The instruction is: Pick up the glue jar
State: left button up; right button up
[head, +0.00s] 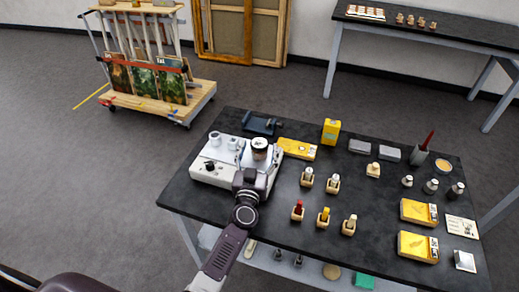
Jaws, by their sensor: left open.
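A small round jar (259,145) with a pale top and a dark band stands at the right end of the white bench unit (210,172); it looks like the glue jar, though no label is readable. My left gripper (257,161) reaches in from the front of the table, with its open fingers at the near side of this jar. The gripper hides the jar's lower part, and I cannot tell whether the fingers touch it. My right gripper is not in view.
A dark blue clamp-like tool (260,124) and a yellow tray (297,149) lie behind. Several small bottles in wooden holders (306,177) stand to the right on the black table (285,222).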

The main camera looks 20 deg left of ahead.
pick_arm(q)
jog(key=c, duration=1.4)
jog(key=shift+c, duration=0.6)
jog(key=shift+r, duration=0.1)
